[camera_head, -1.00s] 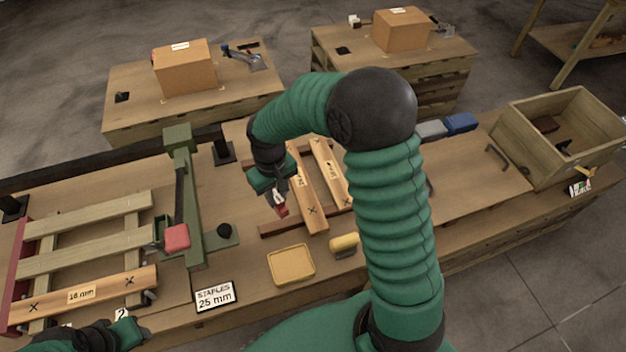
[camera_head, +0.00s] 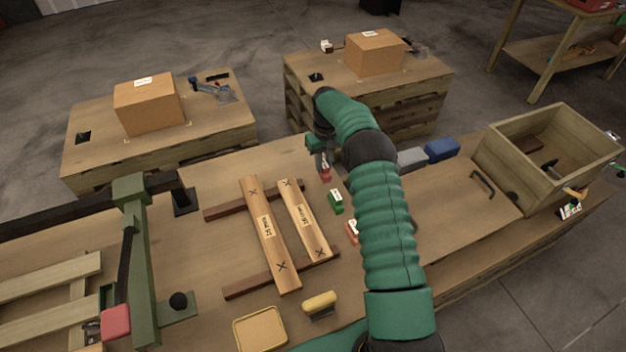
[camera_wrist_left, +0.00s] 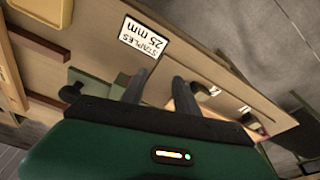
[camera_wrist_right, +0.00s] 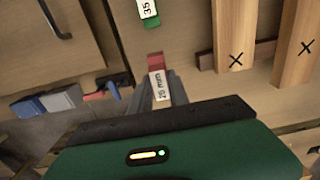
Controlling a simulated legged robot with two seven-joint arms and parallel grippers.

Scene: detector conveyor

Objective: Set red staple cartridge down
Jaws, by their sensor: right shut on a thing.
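In the right wrist view, the fingers (camera_wrist_right: 168,90) close on the cartridge (camera_wrist_right: 157,80), whose white label seems to read 25 mm. I cannot tell whether it touches the bench.
Two marked planks (camera_head: 270,245) lie on dark strips left of the cartridges. Grey (camera_head: 411,159) and blue (camera_head: 442,150) blocks and a wooden bin (camera_head: 500,160) stand to the right. A yellow tray (camera_head: 260,330) and yellow-topped block (camera_head: 319,303) are at the front.

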